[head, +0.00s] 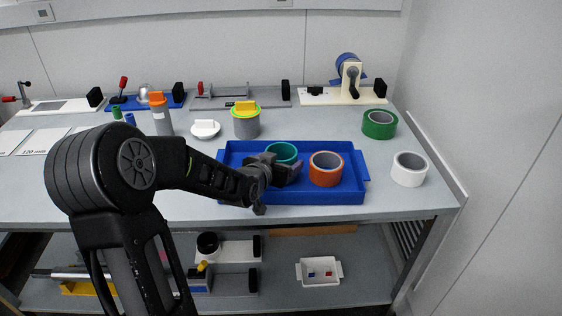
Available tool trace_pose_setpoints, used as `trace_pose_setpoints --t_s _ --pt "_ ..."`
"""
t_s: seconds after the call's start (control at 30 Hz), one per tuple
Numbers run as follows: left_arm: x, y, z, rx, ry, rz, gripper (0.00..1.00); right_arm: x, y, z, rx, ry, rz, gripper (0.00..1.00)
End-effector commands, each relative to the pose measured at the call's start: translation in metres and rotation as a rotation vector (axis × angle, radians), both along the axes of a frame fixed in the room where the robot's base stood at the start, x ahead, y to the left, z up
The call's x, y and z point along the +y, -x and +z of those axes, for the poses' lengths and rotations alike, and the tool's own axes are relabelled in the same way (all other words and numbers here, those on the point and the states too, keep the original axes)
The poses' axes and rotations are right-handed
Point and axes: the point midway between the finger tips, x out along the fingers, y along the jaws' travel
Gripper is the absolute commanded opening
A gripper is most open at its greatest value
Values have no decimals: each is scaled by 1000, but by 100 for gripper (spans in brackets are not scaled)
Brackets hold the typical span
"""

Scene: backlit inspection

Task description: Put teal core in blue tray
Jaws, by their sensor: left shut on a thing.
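The teal core (283,151) is a short hollow ring over the left half of the blue tray (346,196). My left gripper (286,169) reaches in from the left and is shut on the teal core, covering its lower front. I cannot tell whether the core touches the tray floor. An orange-brown core (326,174) stands in the tray to the right of the teal one, close to the gripper. My right gripper is not in view.
A green ring (379,124) and a white ring (409,169) stand right of the tray. A grey cylinder with a yellow-green top (246,124), a white lidded dish (205,129) and an orange-capped cylinder (160,114) stand behind. Fixtures line the back.

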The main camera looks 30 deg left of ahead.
Motion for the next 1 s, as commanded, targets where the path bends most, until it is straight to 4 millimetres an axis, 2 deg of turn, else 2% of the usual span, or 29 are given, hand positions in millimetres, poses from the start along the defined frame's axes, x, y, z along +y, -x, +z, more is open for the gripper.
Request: trace_pose_setpoints --t_s 0.33,0.37,0.6,1.0 --pt "0 0 -3 -2 0 0 34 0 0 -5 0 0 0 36" --pt "0 0 -2 -1 0 0 81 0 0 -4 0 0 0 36" --pt "0 0 -2 -1 0 0 100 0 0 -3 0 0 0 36" --pt "0 4 3 -2 -1 1 100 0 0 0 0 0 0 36"
